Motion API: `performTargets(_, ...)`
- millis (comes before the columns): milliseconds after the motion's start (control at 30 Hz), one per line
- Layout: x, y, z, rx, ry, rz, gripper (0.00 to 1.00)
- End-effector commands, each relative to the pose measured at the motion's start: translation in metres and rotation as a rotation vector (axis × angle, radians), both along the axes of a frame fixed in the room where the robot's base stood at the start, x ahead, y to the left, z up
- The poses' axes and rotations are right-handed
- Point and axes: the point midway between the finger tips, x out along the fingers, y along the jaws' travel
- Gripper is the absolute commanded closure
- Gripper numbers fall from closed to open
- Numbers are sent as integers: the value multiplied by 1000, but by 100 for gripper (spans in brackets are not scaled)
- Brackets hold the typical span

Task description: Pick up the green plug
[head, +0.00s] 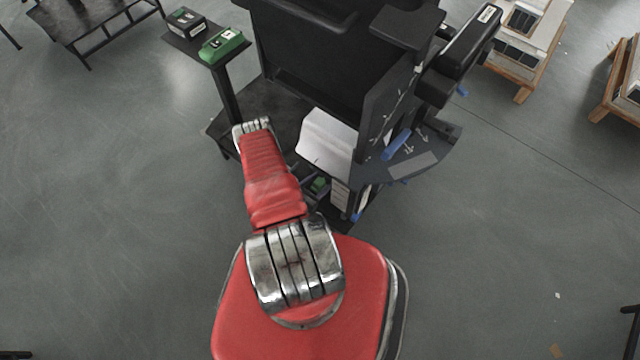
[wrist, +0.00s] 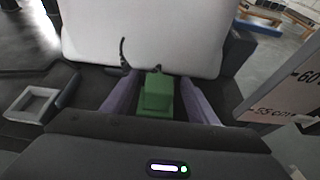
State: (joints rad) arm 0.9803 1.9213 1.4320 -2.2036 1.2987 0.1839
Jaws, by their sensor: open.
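In the wrist view, the green plug (wrist: 157,95) is a blocky green piece at the centre of the picture. My gripper (wrist: 156,84) is open, with one purple-grey finger on each side of the plug. The plug lies between the fingers; I cannot tell whether either finger touches it. In the head view, a small green piece (head: 318,185) shows low beside my red arm, in the black stand. My gripper is not clearly seen there.
A white panel (wrist: 145,35) stands just behind the plug. A grey square frame (wrist: 32,104) lies at left and a scale-marked board (wrist: 285,95) stands at right. In the head view, a green device (head: 222,45) sits on a small shelf; open floor lies on both sides.

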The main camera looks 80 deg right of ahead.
Motion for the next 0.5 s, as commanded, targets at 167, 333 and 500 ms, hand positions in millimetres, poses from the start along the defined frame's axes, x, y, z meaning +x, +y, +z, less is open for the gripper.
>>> performTargets(167,0,0,0,0,0,0,47)
performTargets(333,0,0,0,0,0,0,47)
performTargets(500,0,0,0,0,0,0,52)
